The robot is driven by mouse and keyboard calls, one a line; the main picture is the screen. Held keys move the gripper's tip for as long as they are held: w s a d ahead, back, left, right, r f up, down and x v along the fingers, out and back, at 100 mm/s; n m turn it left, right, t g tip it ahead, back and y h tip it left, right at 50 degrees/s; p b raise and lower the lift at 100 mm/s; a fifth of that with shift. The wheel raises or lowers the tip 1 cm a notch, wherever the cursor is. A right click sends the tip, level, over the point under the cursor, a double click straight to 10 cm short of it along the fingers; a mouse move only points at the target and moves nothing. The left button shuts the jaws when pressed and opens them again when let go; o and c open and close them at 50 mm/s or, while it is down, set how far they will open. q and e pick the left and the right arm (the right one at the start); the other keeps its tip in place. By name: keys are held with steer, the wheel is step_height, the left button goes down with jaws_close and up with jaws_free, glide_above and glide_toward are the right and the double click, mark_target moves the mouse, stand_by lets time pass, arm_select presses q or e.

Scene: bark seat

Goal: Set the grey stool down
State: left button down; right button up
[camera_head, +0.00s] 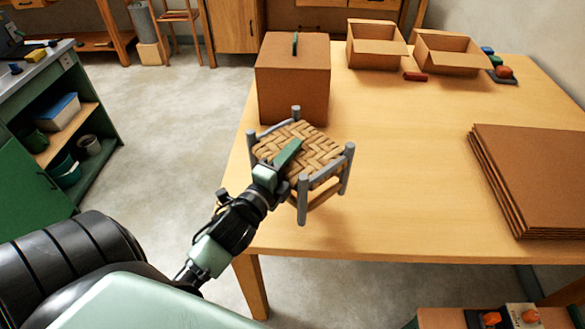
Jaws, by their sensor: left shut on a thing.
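The grey stool (318,162) has grey legs and a woven tan bark seat. It is at the left edge of the wooden table (420,180), in front of a closed cardboard box. My left gripper (282,160) is shut on the stool at its seat, from the near left side. The stool looks upright, with its near leg overlapping the tabletop in the picture. I cannot tell whether its feet touch the table. My right gripper is not in view.
A closed box (293,85) stands just behind the stool. Two open boxes (375,52) (447,58) are at the back. Flat cardboard sheets (535,175) lie at the right. The table's middle is clear. A green cabinet (40,185) stands at the left.

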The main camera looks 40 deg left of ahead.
arm_select(q)
steer(key=shift+f, duration=2.1)
steer(key=c, duration=0.9)
jaws_free()
steer(key=s+d+b, duration=0.1)
steer(key=s+b, duration=0.2)
steer(key=s, duration=0.9)
